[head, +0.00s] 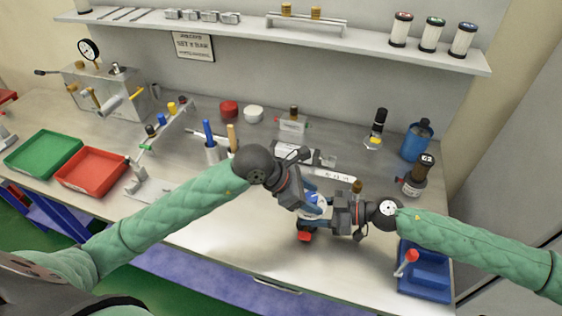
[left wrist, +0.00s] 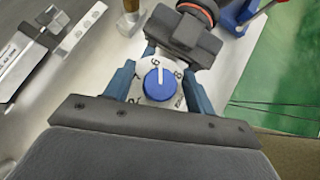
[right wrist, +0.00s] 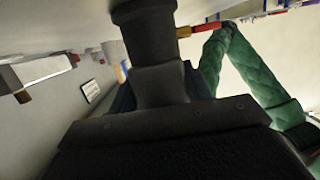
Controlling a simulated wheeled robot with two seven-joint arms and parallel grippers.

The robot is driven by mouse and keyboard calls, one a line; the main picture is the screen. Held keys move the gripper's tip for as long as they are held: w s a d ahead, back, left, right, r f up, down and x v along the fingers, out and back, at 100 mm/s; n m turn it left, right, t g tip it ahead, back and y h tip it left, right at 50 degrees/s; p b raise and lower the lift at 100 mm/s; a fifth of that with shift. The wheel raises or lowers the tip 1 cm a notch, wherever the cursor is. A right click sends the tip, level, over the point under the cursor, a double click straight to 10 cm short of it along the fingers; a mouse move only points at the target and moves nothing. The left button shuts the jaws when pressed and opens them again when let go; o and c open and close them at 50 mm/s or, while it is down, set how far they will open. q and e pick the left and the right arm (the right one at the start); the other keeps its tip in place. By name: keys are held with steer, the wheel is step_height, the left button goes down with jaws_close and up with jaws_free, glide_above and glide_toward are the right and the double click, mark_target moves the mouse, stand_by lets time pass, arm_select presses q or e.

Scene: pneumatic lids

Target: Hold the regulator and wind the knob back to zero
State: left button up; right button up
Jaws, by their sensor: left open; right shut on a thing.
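The regulator shows in the head view between my two grippers, with its white dial face (head: 315,207) mostly covered. In the left wrist view its blue knob (left wrist: 159,88) sits on a white dial (left wrist: 141,72) with black numerals. The knob's white pointer line points up in the picture, close to the 6. My left gripper (head: 308,200) is open, its blue fingers on either side of the knob; contact cannot be told. My right gripper (head: 340,213) is shut on the regulator from the right. In the right wrist view a black cylinder (right wrist: 150,32) blocks the grip.
A blue tray (head: 425,278) with a red-tipped handle lies below my right arm. A dark canister (head: 417,175) and a blue container (head: 416,140) stand at the right. Red (head: 92,171) and green (head: 43,154) trays lie left. The front middle of the bench is clear.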

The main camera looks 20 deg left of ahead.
arm_select(q)
steer(key=m+g, duration=0.5)
steer(key=m, duration=0.1)
steer(key=shift+m+h, duration=0.3)
steer(key=v, duration=1.2)
arm_select(e)
steer(key=o, duration=1)
